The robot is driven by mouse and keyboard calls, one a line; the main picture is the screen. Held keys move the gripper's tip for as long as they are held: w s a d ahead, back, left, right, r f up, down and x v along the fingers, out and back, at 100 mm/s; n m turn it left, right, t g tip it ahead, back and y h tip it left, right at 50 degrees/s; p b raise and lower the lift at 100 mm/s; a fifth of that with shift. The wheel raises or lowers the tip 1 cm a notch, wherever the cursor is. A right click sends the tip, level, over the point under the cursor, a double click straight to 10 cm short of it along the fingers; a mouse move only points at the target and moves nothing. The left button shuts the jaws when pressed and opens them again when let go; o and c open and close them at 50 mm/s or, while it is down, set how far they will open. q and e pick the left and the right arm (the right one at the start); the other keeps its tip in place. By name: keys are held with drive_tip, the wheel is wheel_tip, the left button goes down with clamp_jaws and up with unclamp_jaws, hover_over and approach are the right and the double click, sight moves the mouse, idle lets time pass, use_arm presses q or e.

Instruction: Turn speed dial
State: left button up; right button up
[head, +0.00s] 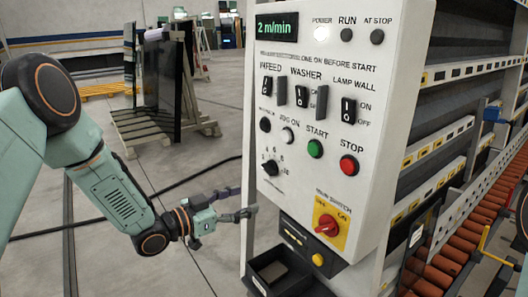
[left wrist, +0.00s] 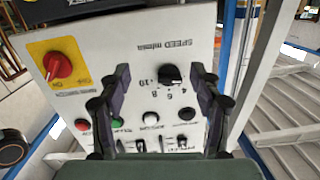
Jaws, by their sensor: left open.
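The speed dial (head: 270,168) is a small black knob at the lower left of the white control panel (head: 335,185), with numbers around it. In the left wrist view the dial (left wrist: 171,75) shows between the fingertips, nearer the right finger, beside the label "SPEED m/min". My left gripper (head: 244,202) is open, just left of and below the dial in the head view, apart from it as far as I can tell. In the left wrist view the left gripper (left wrist: 160,72) has its fingers spread and nothing between them is held. The display (head: 277,26) reads 2 m/min. My right gripper is out of view.
Near the dial are the green start button (head: 315,149), the red stop button (head: 349,165) and several black switches. A red main switch on a yellow plate (head: 331,222) sits lower right. A black tray (head: 280,271) juts out below. Open floor lies left of the panel.

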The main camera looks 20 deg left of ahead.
use_arm(q)
drive_tip(key=m+h+p, duration=0.1)
approach(265, 169)
drive_tip(key=d, duration=0.2)
drive_tip(key=w+a, duration=0.1)
drive_tip(key=shift+m, duration=0.3)
drive_tip(key=x, duration=0.6)
drive_tip(key=shift+d, duration=0.3)
drive_tip(key=shift+w+d+p, duration=0.2)
drive_tip(key=shift+w+p, duration=0.1)
drive_tip(key=shift+w+a+f, duration=0.1)
drive_tip(key=shift+w+a, duration=0.05)
drive_tip(key=shift+w, duration=0.3)
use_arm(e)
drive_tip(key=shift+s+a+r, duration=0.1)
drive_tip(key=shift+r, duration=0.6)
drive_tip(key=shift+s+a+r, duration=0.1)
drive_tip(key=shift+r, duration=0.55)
